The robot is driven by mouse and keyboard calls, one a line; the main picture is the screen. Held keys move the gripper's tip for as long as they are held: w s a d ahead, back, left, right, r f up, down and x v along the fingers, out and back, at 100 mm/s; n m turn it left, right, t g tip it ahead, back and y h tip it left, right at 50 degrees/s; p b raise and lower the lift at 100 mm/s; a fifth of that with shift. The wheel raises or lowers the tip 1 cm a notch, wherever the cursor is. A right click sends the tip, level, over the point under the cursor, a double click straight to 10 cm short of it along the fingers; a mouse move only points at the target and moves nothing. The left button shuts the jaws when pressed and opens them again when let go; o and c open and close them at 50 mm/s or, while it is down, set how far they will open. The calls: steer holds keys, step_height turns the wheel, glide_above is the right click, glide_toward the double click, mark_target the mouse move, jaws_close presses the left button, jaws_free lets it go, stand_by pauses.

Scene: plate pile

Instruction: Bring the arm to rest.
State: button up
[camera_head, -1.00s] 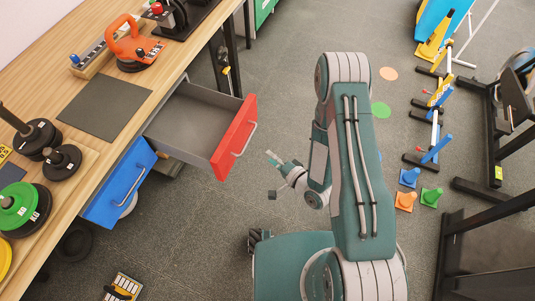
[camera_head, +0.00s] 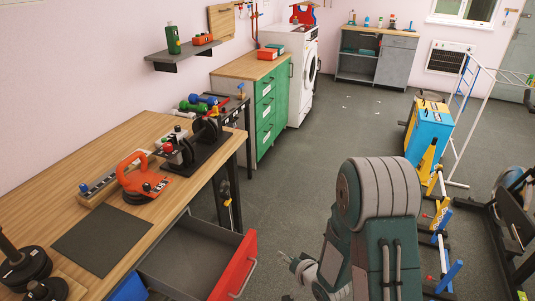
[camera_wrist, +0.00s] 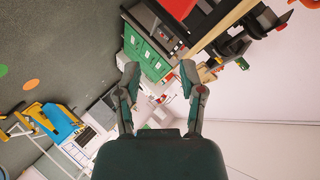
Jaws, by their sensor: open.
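My gripper (camera_wrist: 159,75) is open and empty in the wrist view, its two fingers apart with the distant room between them. In the head view my gripper (camera_head: 287,258) is small, to the right of the open drawer's red front (camera_head: 236,267), and apart from it. My arm is folded, with its large elbow joint at the lower right of the head view. The lower part of the arm is cut off by the picture's bottom edge.
A wooden workbench (camera_head: 150,215) stands at the left, with its grey drawer pulled out. A green cabinet (camera_head: 270,115) and a white washing machine (camera_head: 303,70) stand beyond. A blue-yellow box (camera_head: 428,133) and racks are at the right. The grey floor (camera_head: 330,150) between is clear.

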steer(key=s+d+r+n+g+h, duration=0.1)
steer(key=d+r+h, duration=0.25)
steer(key=r, duration=0.55)
steer(key=s+d+r+n+h, duration=0.1)
steer(key=s+d+r+h, duration=0.3)
steer(key=r, duration=0.6)
steer(key=s+d+r+g, duration=0.1)
steer(key=s+r+g, duration=0.1)
steer(key=s+r, duration=0.3)
steer(key=s+d+r+n+g+y, duration=0.1)
steer(key=s+r, duration=0.4)
steer(key=s, duration=0.8)
steer(key=shift+s+r+n+g, duration=0.25)
steer(key=shift+r+n+g, duration=0.05)
steer(key=shift+r+g, duration=0.1)
